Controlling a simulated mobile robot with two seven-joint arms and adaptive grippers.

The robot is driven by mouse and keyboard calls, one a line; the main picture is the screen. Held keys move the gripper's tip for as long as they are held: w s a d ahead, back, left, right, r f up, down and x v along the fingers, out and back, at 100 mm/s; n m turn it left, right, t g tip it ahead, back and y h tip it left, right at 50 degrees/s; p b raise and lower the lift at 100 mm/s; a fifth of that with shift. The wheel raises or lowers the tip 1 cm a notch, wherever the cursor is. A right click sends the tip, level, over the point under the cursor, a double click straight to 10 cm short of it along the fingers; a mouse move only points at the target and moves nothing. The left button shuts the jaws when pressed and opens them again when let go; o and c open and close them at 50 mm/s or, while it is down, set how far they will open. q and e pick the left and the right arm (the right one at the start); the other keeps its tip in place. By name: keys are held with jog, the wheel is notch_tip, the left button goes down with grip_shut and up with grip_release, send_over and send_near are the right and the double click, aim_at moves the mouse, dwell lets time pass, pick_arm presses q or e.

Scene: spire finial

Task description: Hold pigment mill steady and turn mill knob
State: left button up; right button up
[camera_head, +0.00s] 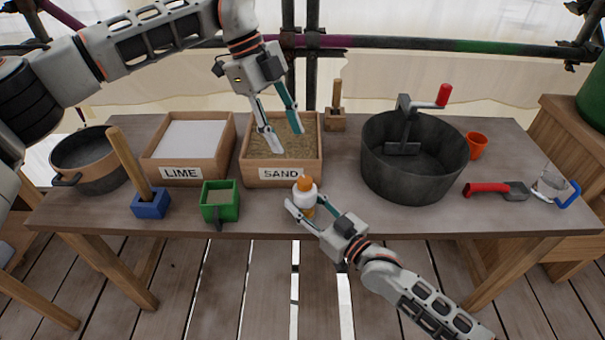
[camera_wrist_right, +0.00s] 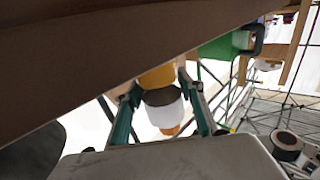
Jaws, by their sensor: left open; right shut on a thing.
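The pigment mill (camera_head: 306,196) is a small upright thing with a white and orange body, near the table's front edge, in front of the sand box. Its orange knob (camera_head: 304,180) is on top. My right gripper (camera_head: 307,208) is shut on the mill, one finger on each side. In the right wrist view the mill's white band (camera_wrist_right: 164,110) shows between the two fingers (camera_wrist_right: 160,118), with orange parts on either side of it. My left gripper (camera_head: 284,140) is open and empty, pointing down over the sand box, above and behind the mill, apart from the knob.
The sand box (camera_head: 268,173) and lime box (camera_head: 180,173) stand behind. A green container (camera_head: 221,207) and a blue block with a wooden handle (camera_head: 150,205) are to the left. A large dark tub (camera_head: 405,180) with a crank is to the right. The front table strip beside my right gripper is clear.

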aim_at(304, 179)
pick_arm(q)
jog(key=d+f+n, duration=0.1)
jog(key=f, duration=0.2)
jog(key=s+d+f+n, duration=0.1)
jog(key=f, duration=0.3)
jog(key=d+f+n, duration=0.1)
jog(key=f, duration=0.3)
jog(key=shift+s+d+f, duration=0.1)
jog(key=shift+s+d, duration=0.15)
jog(key=shift+d, duration=0.1)
jog(key=c, duration=1.1)
